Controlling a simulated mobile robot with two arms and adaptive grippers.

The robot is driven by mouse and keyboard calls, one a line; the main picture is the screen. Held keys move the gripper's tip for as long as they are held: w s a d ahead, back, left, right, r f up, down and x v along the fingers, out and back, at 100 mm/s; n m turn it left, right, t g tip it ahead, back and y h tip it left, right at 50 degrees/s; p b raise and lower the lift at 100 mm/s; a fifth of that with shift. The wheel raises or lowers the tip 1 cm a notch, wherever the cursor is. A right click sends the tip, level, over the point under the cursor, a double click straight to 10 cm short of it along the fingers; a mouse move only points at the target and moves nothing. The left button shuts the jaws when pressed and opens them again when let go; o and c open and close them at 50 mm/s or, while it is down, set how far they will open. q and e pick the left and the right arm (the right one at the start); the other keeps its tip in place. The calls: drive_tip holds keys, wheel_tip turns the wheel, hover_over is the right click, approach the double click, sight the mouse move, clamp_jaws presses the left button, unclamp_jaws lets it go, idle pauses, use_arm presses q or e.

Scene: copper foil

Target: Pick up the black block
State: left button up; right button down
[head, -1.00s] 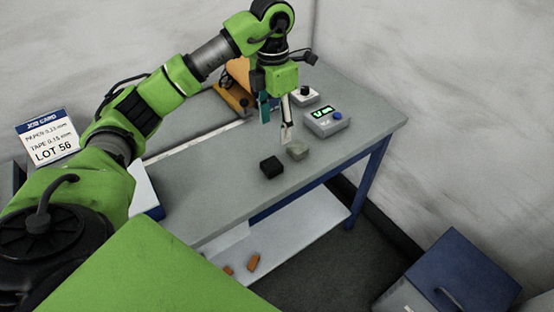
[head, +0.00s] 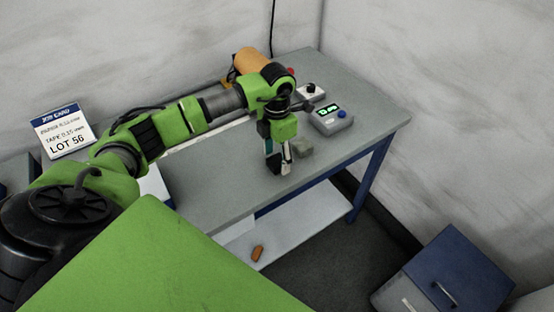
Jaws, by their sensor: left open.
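The black block (head: 274,164) stands on the grey bench top (head: 225,185), partly hidden by my left gripper. My left gripper (head: 279,165) points down with its fingers open, low over the bench at the black block. One finger shows left of the block and one right of it; I cannot tell whether they touch it. My right gripper is out of view.
An orange roll (head: 253,61) is at the back. A job card (head: 63,131) stands left. The front bench top is clear.

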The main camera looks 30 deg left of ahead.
use_arm(q)
drive_tip(key=shift+f, duration=0.3)
clamp_jaws()
drive_tip(key=shift+r, duration=0.1)
drive_tip(key=shift+w+r, duration=0.1)
